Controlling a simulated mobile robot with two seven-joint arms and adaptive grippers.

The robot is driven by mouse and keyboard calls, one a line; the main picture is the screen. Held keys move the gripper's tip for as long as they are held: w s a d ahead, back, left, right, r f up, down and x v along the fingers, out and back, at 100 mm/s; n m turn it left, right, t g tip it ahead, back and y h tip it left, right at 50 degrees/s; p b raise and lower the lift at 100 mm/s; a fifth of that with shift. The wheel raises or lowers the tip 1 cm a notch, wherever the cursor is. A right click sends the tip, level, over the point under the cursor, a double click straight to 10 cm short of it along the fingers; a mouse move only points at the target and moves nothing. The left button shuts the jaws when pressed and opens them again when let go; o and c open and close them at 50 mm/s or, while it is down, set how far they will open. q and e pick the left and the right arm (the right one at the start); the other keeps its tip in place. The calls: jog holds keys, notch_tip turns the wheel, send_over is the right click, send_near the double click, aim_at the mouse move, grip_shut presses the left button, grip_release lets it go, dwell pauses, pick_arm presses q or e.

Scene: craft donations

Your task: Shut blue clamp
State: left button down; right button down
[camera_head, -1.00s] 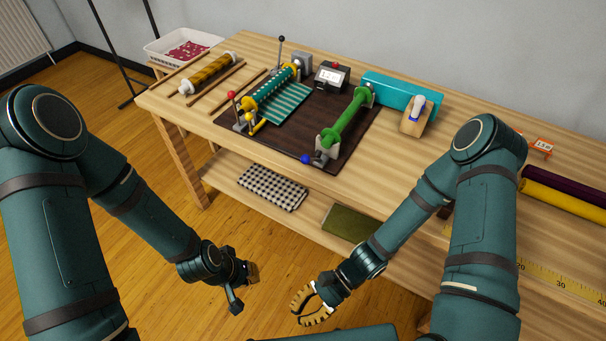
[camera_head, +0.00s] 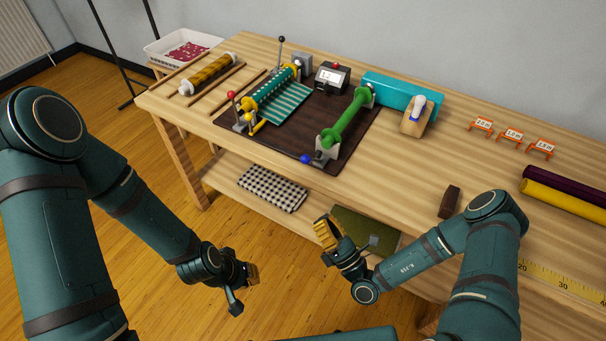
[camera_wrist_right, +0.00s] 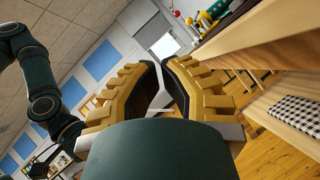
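The blue clamp shows as a blue ball knob (camera_head: 305,159) low at the front edge of the dark board. It sits beside the grey bracket (camera_head: 328,146) at the near end of the green roller (camera_head: 348,120). My right gripper (camera_head: 325,230) is in front of the table, below and to the right of the knob, apart from it. In the right wrist view its two yellow padded fingers (camera_wrist_right: 158,68) stand apart with nothing between them. My left gripper (camera_head: 246,282) hangs low over the floor, far from the clamp; its finger gap is hidden.
A red-knobbed lever (camera_head: 231,95) stands by the teal roller on the dark board (camera_head: 290,145). A dark brown block (camera_head: 449,201) lies near my right forearm. The lower shelf holds a checked cloth (camera_head: 272,188) and a green one (camera_head: 350,220). The table's front edge lies between.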

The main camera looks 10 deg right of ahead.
pick_arm(q)
jog(key=shift+w+f+b, duration=0.1)
jog(key=shift+f+b, duration=0.4)
jog(key=shift+b, duration=0.05)
pick_arm(e)
jog(key=d+r+x, duration=0.2)
jog(key=x, duration=1.1)
pick_arm(q)
jog(key=shift+r, duration=0.1)
